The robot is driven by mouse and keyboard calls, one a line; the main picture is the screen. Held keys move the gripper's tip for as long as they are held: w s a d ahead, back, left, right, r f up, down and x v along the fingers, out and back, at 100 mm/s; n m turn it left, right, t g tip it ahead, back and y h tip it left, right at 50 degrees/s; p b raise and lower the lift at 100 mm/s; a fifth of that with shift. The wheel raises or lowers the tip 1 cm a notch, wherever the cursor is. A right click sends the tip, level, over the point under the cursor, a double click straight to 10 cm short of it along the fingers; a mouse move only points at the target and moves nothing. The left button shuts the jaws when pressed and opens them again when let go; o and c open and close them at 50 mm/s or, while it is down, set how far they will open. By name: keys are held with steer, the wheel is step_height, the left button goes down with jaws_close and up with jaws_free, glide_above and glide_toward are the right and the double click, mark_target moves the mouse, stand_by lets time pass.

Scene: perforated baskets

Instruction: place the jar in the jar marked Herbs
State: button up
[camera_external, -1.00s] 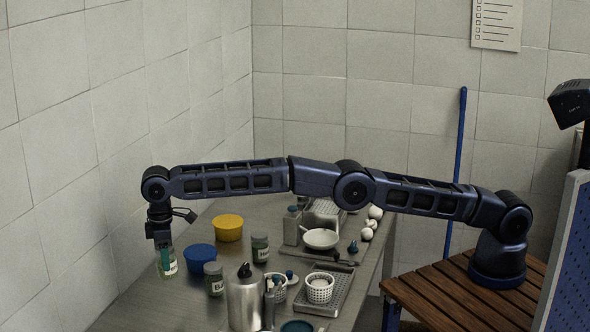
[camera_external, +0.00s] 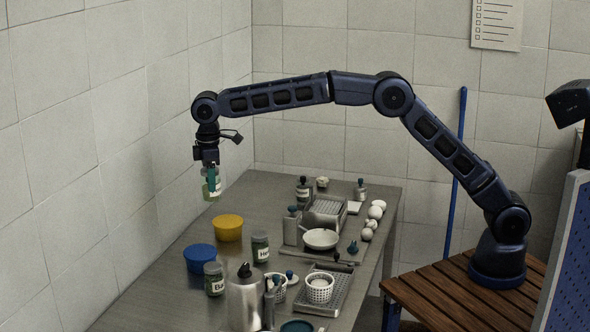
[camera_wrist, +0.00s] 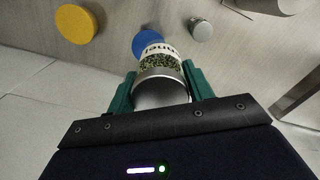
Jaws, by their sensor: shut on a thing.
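My gripper (camera_external: 211,176) is shut on a clear jar (camera_external: 212,189) with green contents and a pale label, raised above the table's left edge. In the wrist view, the green fingers (camera_wrist: 162,88) clasp this jar (camera_wrist: 160,68) by its sides, metal lid towards me; its label is only partly readable. A dark jar whose label starts "He" (camera_external: 260,248) stands upright on the table, right of and below the held jar. The rest of its label cannot be read. Another jar, label starting "Ba" (camera_external: 214,281), stands nearer the front.
A yellow tub (camera_external: 228,228) and a blue tub (camera_external: 200,258) stand left of the jars. A steel bottle (camera_external: 244,300), a perforated tray (camera_external: 336,299) with a white basket (camera_external: 319,289), and a pan (camera_external: 320,239) crowd the right. A tiled wall is at left.

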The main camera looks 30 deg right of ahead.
steer(key=d+r, duration=0.2)
steer(key=d, duration=0.5)
steer(key=d+r, duration=0.3)
steer(key=d, duration=0.4)
glide_above(259, 234)
step_height(259, 234, down, 20)
steer(key=shift+f, duration=0.1)
steer(key=shift+f, duration=0.1)
steer(key=o, duration=1.2)
steer(key=shift+c, duration=0.2)
step_height(259, 234, up, 12)
steer(key=shift+r, duration=0.2)
